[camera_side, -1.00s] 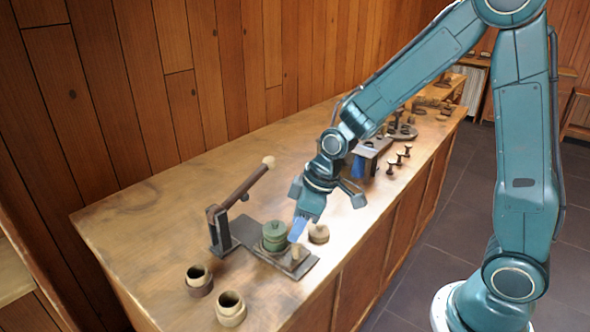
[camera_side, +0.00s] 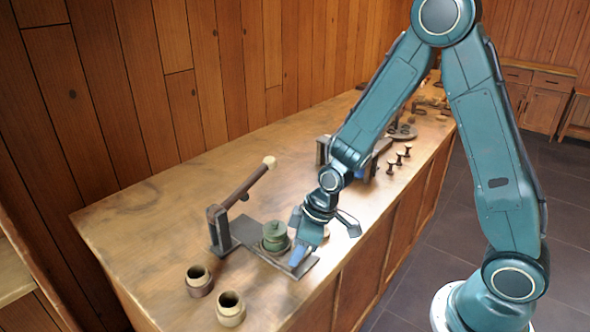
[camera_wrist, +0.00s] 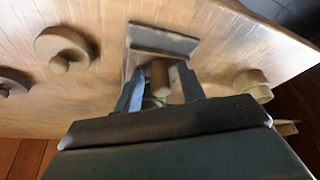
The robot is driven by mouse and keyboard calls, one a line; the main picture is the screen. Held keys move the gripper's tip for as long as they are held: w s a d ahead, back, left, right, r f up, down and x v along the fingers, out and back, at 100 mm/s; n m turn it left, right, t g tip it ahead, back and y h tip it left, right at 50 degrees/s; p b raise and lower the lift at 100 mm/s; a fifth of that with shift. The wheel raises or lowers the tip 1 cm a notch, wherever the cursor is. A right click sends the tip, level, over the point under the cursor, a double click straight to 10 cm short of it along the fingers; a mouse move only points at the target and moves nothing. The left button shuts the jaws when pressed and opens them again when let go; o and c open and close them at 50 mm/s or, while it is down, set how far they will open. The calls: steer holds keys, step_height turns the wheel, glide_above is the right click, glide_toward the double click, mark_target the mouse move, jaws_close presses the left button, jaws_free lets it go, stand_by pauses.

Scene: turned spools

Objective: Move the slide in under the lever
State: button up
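The slide (camera_side: 273,260) is a flat dark grey plate on the bench, with a green turned spool (camera_side: 275,236) standing on it. The lever (camera_side: 243,186) is a dark bar with a pale knob, tilted up from its post (camera_side: 221,233) to the left of the spool. My gripper (camera_side: 299,257) is low at the slide's front end. In the wrist view, a wooden peg (camera_wrist: 159,76) on the slide (camera_wrist: 165,38) stands between my gripper's (camera_wrist: 160,95) spread fingers, with gaps visible beside it. In the side view my fingers hide the peg.
Two wooden cups stand at the bench's near left, one back (camera_side: 199,281) and one front (camera_side: 230,308). A round wooden piece (camera_wrist: 64,48) lies beside the slide in the wrist view. Several dark spools (camera_side: 398,158) stand farther along the bench. The bench's back left is clear.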

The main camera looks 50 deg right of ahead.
steer(key=shift+c, duration=0.2)
steer(key=c, duration=0.7)
steer(key=shift+w, duration=5.05)
steer(key=o, duration=0.8)
steer(key=shift+c, duration=0.2)
steer(key=shift+r, duration=0.2)
